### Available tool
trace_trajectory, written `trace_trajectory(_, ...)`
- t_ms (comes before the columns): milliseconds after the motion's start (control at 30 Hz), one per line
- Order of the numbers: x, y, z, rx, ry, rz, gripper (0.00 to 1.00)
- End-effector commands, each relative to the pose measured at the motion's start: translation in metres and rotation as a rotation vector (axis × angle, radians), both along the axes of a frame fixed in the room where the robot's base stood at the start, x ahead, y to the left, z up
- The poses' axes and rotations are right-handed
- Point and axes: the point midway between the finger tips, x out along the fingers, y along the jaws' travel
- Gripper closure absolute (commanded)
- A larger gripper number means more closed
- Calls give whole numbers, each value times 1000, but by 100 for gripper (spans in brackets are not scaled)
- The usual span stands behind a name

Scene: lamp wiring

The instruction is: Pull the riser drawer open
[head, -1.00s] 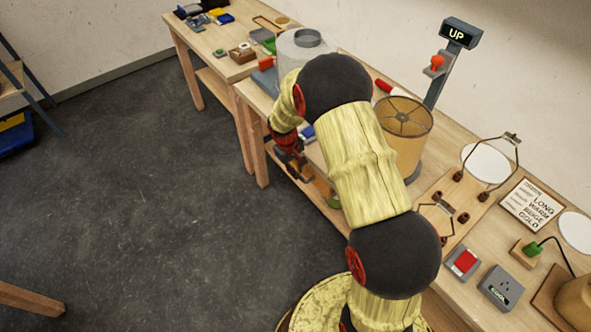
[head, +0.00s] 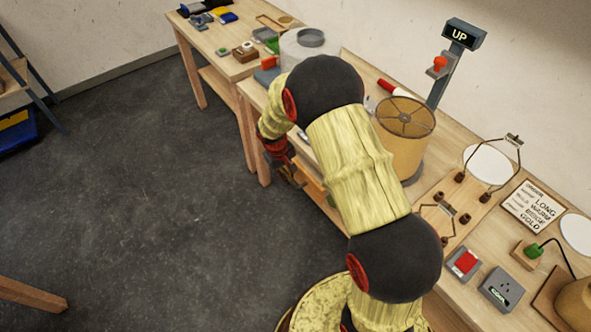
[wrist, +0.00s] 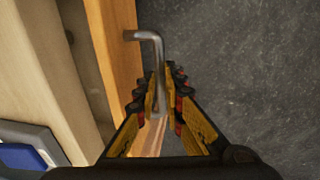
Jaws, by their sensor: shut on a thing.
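The riser drawer shows as an orange-brown wooden front (wrist: 117,45) in the wrist view, standing out a little from the pale wood edge beside it. A bent grey metal handle (wrist: 148,37) projects from it. My gripper (wrist: 161,92) is shut on this handle, with its fingers on either side of the bar. In the head view my gripper (head: 292,176) is low at the table's front side, partly behind my arm. A piece of the orange drawer (head: 312,186) shows beside it. The rest of the drawer is hidden by my arm.
The workbench (head: 345,62) carries a tan lampshade (head: 405,140), a post with an "UP" sign (head: 459,35), and a red-button box (head: 464,263). Open dark floor (head: 140,190) lies left of the bench.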

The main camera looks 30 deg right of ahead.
Motion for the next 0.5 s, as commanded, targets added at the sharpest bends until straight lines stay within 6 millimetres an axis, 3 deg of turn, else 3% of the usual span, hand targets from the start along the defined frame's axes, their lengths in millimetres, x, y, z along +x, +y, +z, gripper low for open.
trace_trajectory(200, -11, 58, 1, 0, 0, 7, 100)
trace_trajectory(500, -24, 125, 1, 0, 0, 4, 100)
